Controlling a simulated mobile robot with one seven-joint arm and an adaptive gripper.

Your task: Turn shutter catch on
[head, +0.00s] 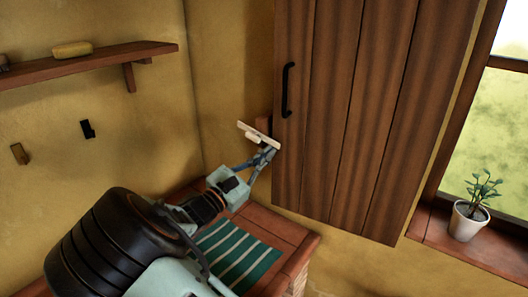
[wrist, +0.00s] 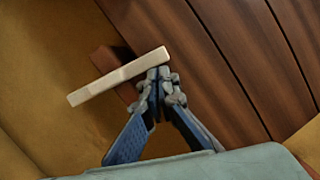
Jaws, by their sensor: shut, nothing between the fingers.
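The shutter (head: 345,120) is a wooden panel of vertical planks with a black handle (head: 288,90) near its left edge. The catch (head: 258,134) is a pale bar at the shutter's lower left edge, tilted in the picture, in front of a reddish wooden block (head: 264,124). In the wrist view the catch (wrist: 118,76) runs slantwise from lower left to upper right across the block (wrist: 108,62). My gripper (head: 270,152) is shut and empty, just below the catch's right part. In the wrist view its fingertips (wrist: 159,76) are at the bar's lower edge; I cannot tell whether they touch.
A brick counter with a green striped cloth (head: 235,256) lies below my arm. A wooden shelf (head: 90,63) with a yellow item and two wall hooks (head: 87,129) are at left. A potted plant (head: 468,218) stands on the window sill at right.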

